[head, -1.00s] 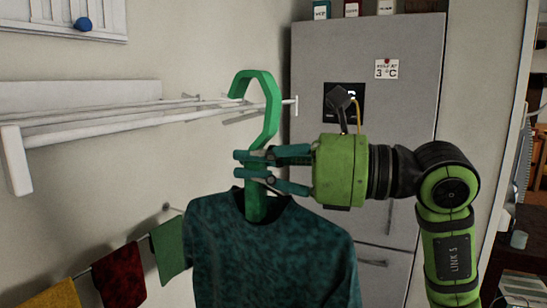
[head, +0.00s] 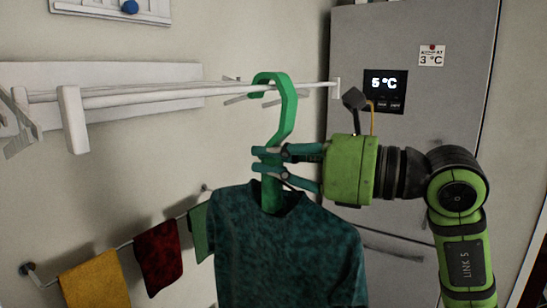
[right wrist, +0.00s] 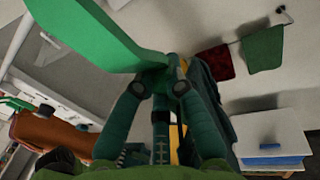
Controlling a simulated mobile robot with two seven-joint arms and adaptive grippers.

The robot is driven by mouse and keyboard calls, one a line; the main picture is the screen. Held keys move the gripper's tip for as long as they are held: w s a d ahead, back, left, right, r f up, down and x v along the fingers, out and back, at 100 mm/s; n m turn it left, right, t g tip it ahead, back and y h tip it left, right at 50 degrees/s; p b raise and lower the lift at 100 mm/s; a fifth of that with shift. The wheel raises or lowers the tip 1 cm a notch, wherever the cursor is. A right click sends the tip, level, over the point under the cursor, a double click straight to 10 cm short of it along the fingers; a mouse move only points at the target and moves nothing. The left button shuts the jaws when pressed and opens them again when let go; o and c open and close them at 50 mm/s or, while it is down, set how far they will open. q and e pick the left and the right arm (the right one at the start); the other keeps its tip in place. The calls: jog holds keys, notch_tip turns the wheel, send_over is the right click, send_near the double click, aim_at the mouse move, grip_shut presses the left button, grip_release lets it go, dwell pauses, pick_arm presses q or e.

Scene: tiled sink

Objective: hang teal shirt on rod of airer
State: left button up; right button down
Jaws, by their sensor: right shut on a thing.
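The teal shirt (head: 285,250) hangs on a green hanger (head: 284,118), below the airer (head: 72,120). My right gripper (head: 262,165) is shut on the hanger's neck, just above the collar. The hanger's hook overlaps the airer's white rods (head: 190,94) near their right end in the head view. I cannot tell whether the hook rests on a rod or is in front of it. In the right wrist view the fingers (right wrist: 157,85) close on the hanger (right wrist: 85,35), and part of the shirt shows dark behind them. My left gripper is out of view.
A lower wall rail holds yellow (head: 95,283), red (head: 159,256) and green (head: 200,231) cloths left of the shirt. A grey fridge (head: 420,180) stands behind my right arm. A white cabinet (right wrist: 270,135) shows in the right wrist view.

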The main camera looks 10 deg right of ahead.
jog(key=c, duration=1.2)
grip_release()
